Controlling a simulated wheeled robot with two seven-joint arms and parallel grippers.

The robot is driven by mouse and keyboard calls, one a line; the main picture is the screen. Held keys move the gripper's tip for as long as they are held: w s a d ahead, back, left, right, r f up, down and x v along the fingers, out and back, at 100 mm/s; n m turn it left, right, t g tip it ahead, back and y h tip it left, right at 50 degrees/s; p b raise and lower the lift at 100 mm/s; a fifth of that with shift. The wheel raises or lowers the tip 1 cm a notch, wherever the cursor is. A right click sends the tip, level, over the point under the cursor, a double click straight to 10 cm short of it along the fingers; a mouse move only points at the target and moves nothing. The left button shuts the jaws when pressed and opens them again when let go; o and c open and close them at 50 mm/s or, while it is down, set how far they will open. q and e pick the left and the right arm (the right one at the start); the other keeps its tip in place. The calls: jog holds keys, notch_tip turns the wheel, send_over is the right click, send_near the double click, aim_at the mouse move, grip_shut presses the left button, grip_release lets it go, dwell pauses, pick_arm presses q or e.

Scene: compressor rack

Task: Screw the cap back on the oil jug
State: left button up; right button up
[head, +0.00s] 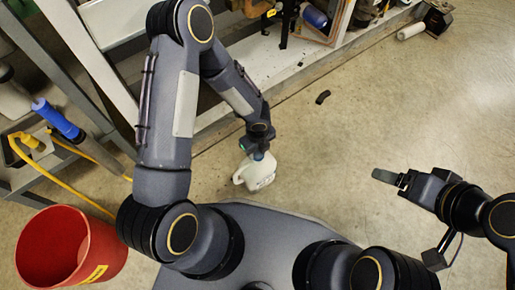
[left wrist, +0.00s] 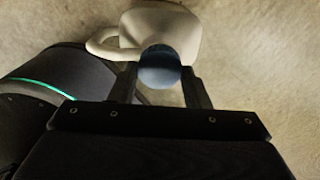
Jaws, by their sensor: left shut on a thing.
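The white oil jug (head: 259,175) stands on the concrete floor, below my left gripper, with its handle on the left side in the head view. It also shows in the left wrist view (left wrist: 178,27). My left gripper (head: 258,152) is shut on the blue cap (left wrist: 159,68), one finger on each side of it. The cap is over the jug's mouth; I cannot tell whether it touches the neck, which is hidden. My right gripper (head: 385,177) is at the right of the head view, away from the jug. Its fingers show edge-on, and I cannot make out a gap.
A red bucket (head: 92,250) stands at the lower left. A yellow hose (head: 62,183) and a blue-handled tool (head: 57,119) are at the left by a metal rack. A shelf with parts (head: 310,25) runs along the top. A small black piece (head: 322,97) lies on the floor, which is clear at the right.

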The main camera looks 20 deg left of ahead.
pick_arm(q)
jog(key=shift+f, duration=0.25)
jog(key=o, duration=1)
jog(key=c, duration=0.9)
jog(key=shift+o, duration=0.2)
